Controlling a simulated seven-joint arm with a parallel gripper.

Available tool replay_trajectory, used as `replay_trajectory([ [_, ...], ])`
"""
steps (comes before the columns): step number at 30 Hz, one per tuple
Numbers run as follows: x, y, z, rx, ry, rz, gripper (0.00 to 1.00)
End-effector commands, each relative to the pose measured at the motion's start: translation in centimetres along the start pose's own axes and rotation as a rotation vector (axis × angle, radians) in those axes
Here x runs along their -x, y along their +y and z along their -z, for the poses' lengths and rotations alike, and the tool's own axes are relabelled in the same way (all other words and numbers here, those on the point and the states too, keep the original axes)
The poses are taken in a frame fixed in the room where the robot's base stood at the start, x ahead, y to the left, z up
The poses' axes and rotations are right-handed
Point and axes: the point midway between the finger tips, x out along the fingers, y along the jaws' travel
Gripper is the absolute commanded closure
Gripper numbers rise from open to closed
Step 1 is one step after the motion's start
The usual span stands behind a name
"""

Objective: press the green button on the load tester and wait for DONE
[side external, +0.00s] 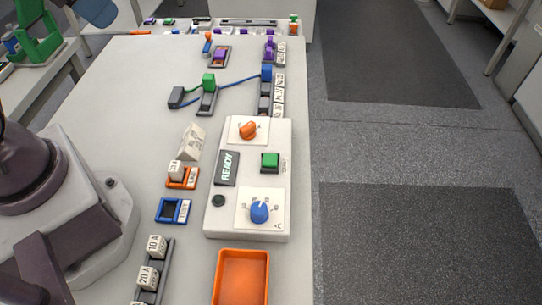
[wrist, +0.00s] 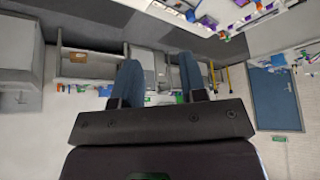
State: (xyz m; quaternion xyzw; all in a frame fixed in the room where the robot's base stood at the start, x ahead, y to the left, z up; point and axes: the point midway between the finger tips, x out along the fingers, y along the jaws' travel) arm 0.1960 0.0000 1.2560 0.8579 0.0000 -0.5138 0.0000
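The load tester (side external: 213,229) is a white box on the bench in the side view. Its green button (side external: 270,161) stands raised on a dark base at the right of the panel. Its dark display (side external: 227,168) reads READY. An orange knob (side external: 248,130) is above and a blue knob (side external: 260,211) below. In the wrist view my gripper (wrist: 161,80) has its two blue-grey fingers spread apart with nothing between them. The wrist camera faces the room, and the load tester is not recognizable there. In the side view the fingers are not clearly visible.
An orange tray (side external: 241,278) sits in front of the tester. Left of it are a rack of labelled blocks (side external: 148,275), a blue holder (side external: 173,211) and an orange holder (side external: 183,178). Behind stand a green-topped connector (side external: 208,82) and a blue cable (side external: 238,82).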

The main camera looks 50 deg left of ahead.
Motion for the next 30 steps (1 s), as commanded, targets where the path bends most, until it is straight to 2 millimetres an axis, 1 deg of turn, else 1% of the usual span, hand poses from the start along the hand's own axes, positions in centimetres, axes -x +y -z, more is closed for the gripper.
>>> replay_trajectory([
  [1, 0.0, 0.0, 0.0, 0.0, 0.0, 0.0, 0.74],
  [4, 0.0, 0.0, 0.0, 0.0, 0.0, 0.0, 0.96],
  [5, 0.0, 0.0, 0.0, 0.0, 0.0, 0.0, 1.0],
  [30, 0.0, 0.0, 0.0, 0.0, 0.0, 0.0, 1.0],
])
